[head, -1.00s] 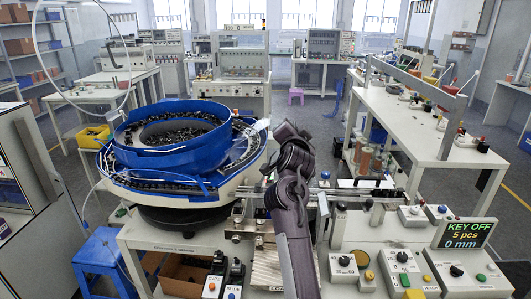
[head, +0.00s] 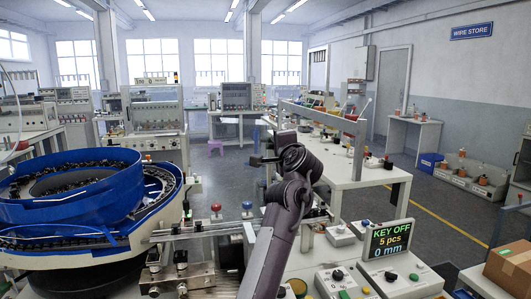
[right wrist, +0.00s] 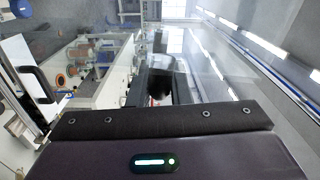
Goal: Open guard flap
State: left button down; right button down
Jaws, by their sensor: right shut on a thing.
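My right gripper (head: 263,160) is raised above the bench beside the blue feeder bowl. In the right wrist view its jaws (right wrist: 158,82) are shut around a small black part (right wrist: 160,90), which seems to be the grip of the guard flap. A faint clear sheet (right wrist: 205,62) beside the jaws looks like the flap; its edges and how far it is tilted are hard to tell. In the head view I cannot make out the flap. My left gripper is not in view.
The blue feeder bowl (head: 70,190) stands at the left. The control panel display (head: 388,239) reads KEY OFF, 5 pcs, 0 mm. A red button (head: 216,208) and a blue knob (head: 247,206) stand behind the metal track. A long white bench (head: 375,180) lies beyond my right arm.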

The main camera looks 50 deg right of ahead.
jog(key=shift+s+d, duration=0.1)
jog(key=shift+d, duration=0.1)
dwell(0.3)
jog(key=c, duration=1.6)
grip_release()
jog(key=shift+o, duration=1.2)
jog(key=shift+w+d+f, duration=0.2)
jog(key=shift+a, duration=0.1)
jog(key=b+v, duration=0.2)
jog(key=v, duration=0.5)
jog(key=shift+s+a, duration=0.2)
jog(key=shift+s, duration=0.15)
